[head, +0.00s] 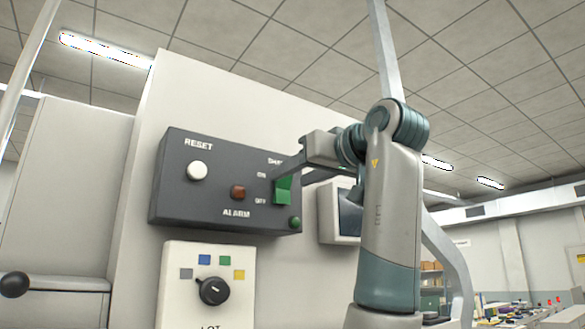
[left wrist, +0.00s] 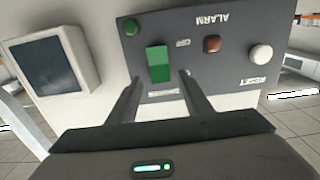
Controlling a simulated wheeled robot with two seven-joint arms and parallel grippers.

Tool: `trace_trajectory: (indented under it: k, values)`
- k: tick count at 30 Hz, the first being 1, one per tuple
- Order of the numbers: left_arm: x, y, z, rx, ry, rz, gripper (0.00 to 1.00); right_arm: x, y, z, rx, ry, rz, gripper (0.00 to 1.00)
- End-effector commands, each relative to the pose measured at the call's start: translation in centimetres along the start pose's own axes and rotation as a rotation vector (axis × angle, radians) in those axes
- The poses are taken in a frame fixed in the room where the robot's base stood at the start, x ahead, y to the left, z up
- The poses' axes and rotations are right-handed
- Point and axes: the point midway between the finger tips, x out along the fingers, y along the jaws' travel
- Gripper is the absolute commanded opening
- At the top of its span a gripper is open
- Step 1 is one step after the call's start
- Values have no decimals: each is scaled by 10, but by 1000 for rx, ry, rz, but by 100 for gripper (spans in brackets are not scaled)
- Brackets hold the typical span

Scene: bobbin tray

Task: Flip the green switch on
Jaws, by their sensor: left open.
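The green switch (head: 283,194) is on the right part of a dark grey panel (head: 225,222), between ON and OFF labels. One finger partly covers its upper part in the head view. I cannot tell surely which way it is tilted. My left gripper (head: 287,176) is open, with its fingertips at the panel beside the switch. In the left wrist view, turned upside down, the switch (left wrist: 158,64) shows in the gap between the fingertips of the left gripper (left wrist: 160,80), with nothing gripped. I cannot tell whether a finger touches it. My right gripper is not in view.
The panel also has a white RESET button (head: 197,171), a brown-red ALARM button (head: 238,192) and a small green button (head: 295,222) close below the switch. A rotary knob (head: 213,291) sits on a pale plate below. A screen box (left wrist: 50,65) stands beside the panel.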

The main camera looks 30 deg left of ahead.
Motion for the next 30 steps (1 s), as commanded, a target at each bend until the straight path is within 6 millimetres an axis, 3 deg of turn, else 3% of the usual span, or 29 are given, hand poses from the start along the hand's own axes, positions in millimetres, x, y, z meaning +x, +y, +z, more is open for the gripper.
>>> trace_trajectory:
  k: [6, 15, 16, 21, 30]
  values:
    - [14, 0, 0, 0, 1, 0, 45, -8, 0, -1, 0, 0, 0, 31]
    - [16, 0, 0, -1, 0, 0, 45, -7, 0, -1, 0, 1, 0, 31]
    - [16, 0, 0, -1, 0, 0, 43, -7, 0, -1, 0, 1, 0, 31]
    - [15, 0, 0, -1, 1, 0, 4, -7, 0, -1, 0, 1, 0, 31]
    - [17, -1, -3, -2, -36, 0, 4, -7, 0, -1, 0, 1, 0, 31]
